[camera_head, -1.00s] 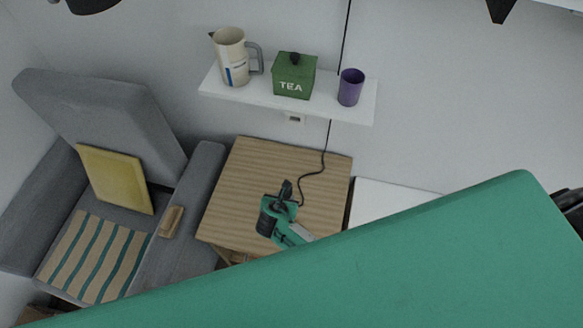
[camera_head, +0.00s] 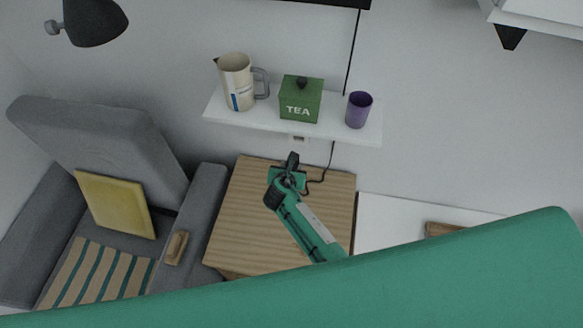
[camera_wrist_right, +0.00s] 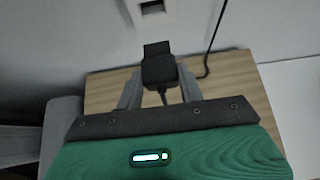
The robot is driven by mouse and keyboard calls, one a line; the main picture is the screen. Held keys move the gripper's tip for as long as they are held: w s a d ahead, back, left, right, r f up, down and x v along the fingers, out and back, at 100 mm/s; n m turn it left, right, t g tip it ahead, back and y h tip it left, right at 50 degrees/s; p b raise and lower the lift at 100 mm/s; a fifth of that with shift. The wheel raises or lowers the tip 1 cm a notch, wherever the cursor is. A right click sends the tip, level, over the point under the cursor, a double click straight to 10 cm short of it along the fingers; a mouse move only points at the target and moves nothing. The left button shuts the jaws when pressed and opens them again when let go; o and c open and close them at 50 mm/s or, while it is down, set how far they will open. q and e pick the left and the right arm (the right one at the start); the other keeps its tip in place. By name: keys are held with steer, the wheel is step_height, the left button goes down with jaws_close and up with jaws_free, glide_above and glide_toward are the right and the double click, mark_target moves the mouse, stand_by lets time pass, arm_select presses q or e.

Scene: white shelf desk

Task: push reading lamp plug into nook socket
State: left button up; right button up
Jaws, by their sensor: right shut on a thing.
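The black lamp plug (camera_wrist_right: 158,70) is between the fingers of my right gripper (camera_wrist_right: 158,92), which is shut on it above the wooden side table. In the head view my right gripper (camera_head: 290,170) reaches towards the wall with the small dark plug at its tip. The white nook socket (camera_wrist_right: 152,7) is on the wall just beyond the plug, cut off by the top edge of the right wrist view. In the head view the socket (camera_head: 299,138) shows partly under the shelf. The plug is apart from the socket. My left gripper is not in view.
A white shelf (camera_head: 265,125) above the socket holds a pitcher (camera_head: 236,82), green tea tin (camera_head: 301,100) and purple cup (camera_head: 358,110). A black cord (camera_head: 328,165) runs down the wall to the wooden table (camera_head: 245,215). A grey armchair (camera_head: 80,140) stands left.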

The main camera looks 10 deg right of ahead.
steer(key=shift+w+d+r, duration=0.1)
steer(key=shift+w+d, duration=0.2)
steer(key=shift+w, duration=0.5)
steer(key=shift+w+d, duration=0.15)
steer(key=shift+w, duration=0.2)
steer(key=shift+w+d, duration=0.3)
steer(key=shift+w, duration=0.5)
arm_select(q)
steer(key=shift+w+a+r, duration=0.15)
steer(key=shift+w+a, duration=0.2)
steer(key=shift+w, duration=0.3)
arm_select(e)
steer(key=shift+w+d, duration=0.35)
steer(key=shift+w, duration=0.4)
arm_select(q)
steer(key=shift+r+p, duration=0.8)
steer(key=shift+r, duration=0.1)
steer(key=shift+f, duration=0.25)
arm_select(e)
steer(key=shift+w+d, duration=0.3)
steer(key=shift+w, duration=0.45)
steer(key=shift+w+d, duration=0.3)
steer(key=shift+w, duration=0.4)
